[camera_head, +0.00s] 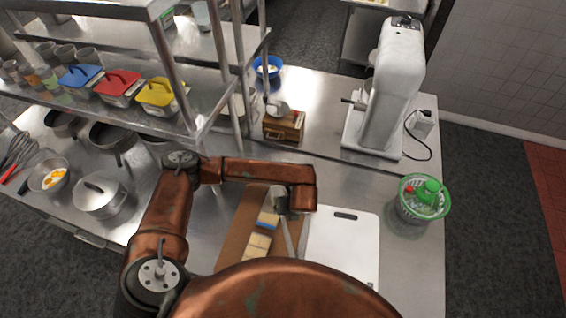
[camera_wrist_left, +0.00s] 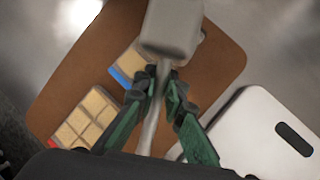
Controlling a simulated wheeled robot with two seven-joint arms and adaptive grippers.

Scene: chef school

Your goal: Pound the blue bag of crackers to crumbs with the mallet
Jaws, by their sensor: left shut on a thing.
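My left gripper (camera_wrist_left: 163,80) is shut on the handle of a grey metal mallet (camera_wrist_left: 172,28), seen from above in the left wrist view. The mallet's head and handle partly cover the brown board (camera_wrist_left: 215,62). A blue-edged bag of crackers (camera_wrist_left: 122,72) lies on that board, partly hidden by the mallet and fingers; it shows in the head view too (camera_head: 267,220). A red-edged bag of square crackers (camera_wrist_left: 85,118) lies beside it, and shows in the head view (camera_head: 258,244). The mallet's height above the bag is hard to tell. My right gripper is out of view.
A white cutting board (camera_head: 342,248) lies right of the brown board. Pots (camera_head: 101,195) and a metal shelf (camera_head: 215,100) crowd the left.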

